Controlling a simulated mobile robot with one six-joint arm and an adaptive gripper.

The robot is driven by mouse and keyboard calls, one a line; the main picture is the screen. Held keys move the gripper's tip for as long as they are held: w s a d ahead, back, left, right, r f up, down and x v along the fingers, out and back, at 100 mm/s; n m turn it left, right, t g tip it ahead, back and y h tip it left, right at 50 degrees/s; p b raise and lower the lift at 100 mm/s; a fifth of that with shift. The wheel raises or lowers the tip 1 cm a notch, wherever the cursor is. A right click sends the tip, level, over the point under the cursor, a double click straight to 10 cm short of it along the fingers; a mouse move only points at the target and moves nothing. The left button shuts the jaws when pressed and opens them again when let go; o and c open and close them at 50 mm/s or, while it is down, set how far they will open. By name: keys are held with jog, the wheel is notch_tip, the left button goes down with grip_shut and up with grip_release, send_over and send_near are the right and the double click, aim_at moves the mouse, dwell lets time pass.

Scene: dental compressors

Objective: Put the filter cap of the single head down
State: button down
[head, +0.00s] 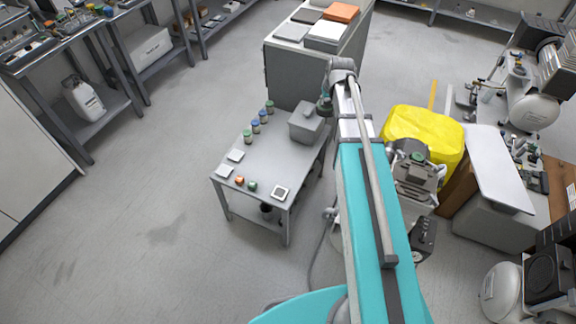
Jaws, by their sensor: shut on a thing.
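My gripper (325,104) is at the end of my arm, above the far right corner of a small grey table (262,163), close to a grey bin (307,123). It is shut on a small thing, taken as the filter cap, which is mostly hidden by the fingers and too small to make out. A compressor (415,175) with a grey head and a green spot on top stands right of my arm, partly hidden by it.
Several small jars (256,126) line the table's back left edge. Pale square pads (236,156), an orange piece (239,180) and a green piece (252,186) lie in front. The table's middle is clear. A grey cabinet (300,75) stands behind, a yellow cover (425,133) to the right.

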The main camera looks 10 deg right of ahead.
jog(key=s+a+f+b, duration=0.2)
jog(key=a+f+b, duration=0.2)
jog(key=f+b, duration=0.3)
jog(key=s+a+f+n+b, duration=0.1)
jog(key=a+f+b, duration=0.3)
jog(key=f+b, duration=0.4)
jog(key=s+a+f+b, duration=0.3)
jog(key=a+f+b, duration=0.1)
jog(key=f+b, duration=0.3)
jog(key=shift+s+a+f+n+y+b, duration=0.2)
jog(key=shift+a+f+n+y+b, duration=0.15)
jog(key=shift+f, duration=0.4)
jog(key=w+f+b, duration=0.3)
jog(key=w, duration=0.1)
jog(key=w+f+b, duration=0.3)
jog(key=w, duration=0.1)
jog(key=w+d+f+b, duration=0.1)
jog(key=w+f+b, duration=0.2)
jog(key=w, duration=0.2)
jog(key=shift+w+f, duration=0.1)
jog(key=shift+w+d+f+b, duration=0.1)
jog(key=shift+w+f+b, duration=0.25)
jog(key=shift+f+b, duration=0.15)
notch_tip(320, 180, down, 3)
jog(key=b, duration=0.3)
